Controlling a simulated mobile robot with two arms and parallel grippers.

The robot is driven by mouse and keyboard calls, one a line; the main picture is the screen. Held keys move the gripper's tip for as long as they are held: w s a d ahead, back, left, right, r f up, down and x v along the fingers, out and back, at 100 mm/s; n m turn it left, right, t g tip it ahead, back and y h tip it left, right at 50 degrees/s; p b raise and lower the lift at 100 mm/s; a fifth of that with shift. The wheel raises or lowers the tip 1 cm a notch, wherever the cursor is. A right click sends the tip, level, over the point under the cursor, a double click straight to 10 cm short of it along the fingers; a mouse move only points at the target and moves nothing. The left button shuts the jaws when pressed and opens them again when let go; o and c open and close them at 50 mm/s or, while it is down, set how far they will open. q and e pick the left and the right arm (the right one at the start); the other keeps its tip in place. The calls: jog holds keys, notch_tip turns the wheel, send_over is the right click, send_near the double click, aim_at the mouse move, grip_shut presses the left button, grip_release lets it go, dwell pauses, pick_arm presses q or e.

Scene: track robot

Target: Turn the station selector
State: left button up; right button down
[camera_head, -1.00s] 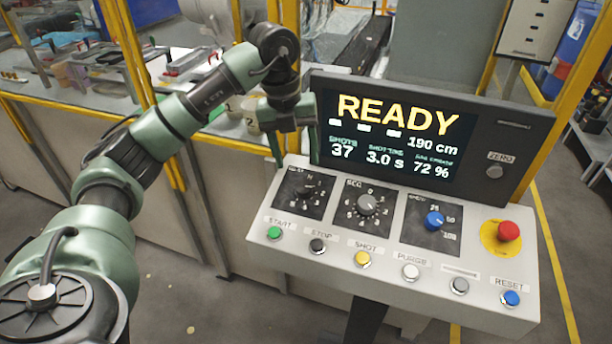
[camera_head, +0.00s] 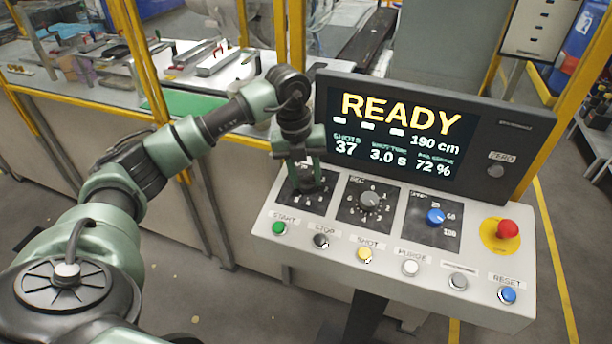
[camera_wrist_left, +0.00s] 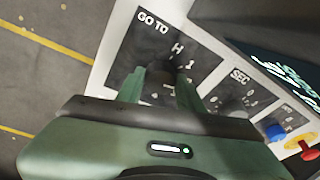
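The station selector is a dark knob (camera_head: 307,185) on the black GO TO plate at the left of the control panel. Its plate also shows in the left wrist view (camera_wrist_left: 203,62), with the marks H and 1 readable. My left gripper (camera_head: 305,180) points down over this knob, its fingers spread with the knob between or just below them. In the left wrist view the fingers (camera_wrist_left: 160,92) reach onto the plate and hide most of the knob, so contact and pointer direction cannot be told. My right gripper is not in view.
Right of the selector are the grey SEC knob (camera_head: 370,201) and a blue knob (camera_head: 436,216). A row of buttons, including green START (camera_head: 279,228), runs along the front edge. A red mushroom button (camera_head: 507,229) is at right. The READY screen (camera_head: 400,125) rises behind.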

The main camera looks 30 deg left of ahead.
pick_arm(q)
grip_shut()
jog(key=shift+n, duration=0.3)
jog(key=n+b, duration=0.1)
jog(key=n, duration=0.1)
jog(key=shift+s+f+n+t+b, duration=0.1)
jog(key=shift+n+t+b, duration=0.2)
jog(key=shift+t, duration=0.1)
jog(key=n+t+b, duration=0.1)
jog(key=n+b, duration=0.1)
jog(key=n, duration=0.2)
jog(key=shift+s+a+h, duration=0.1)
jog(key=shift+h, duration=0.3)
jog(key=n+b, duration=0.1)
jog(key=n, duration=0.1)
jog(key=n+t+b, duration=0.1)
jog(key=n+b, duration=0.1)
jog(key=n, duration=0.1)
jog(key=shift+s+f+n, duration=0.1)
jog(key=shift+s+n, duration=0.05)
jog(key=shift+n, duration=0.15)
jog(key=shift+n+t+b, duration=0.5)
jog(key=shift+n+b, duration=0.25)
jog(key=shift+n, duration=0.65)
jog(key=shift+y, duration=0.3)
jog(key=shift+r, duration=0.2)
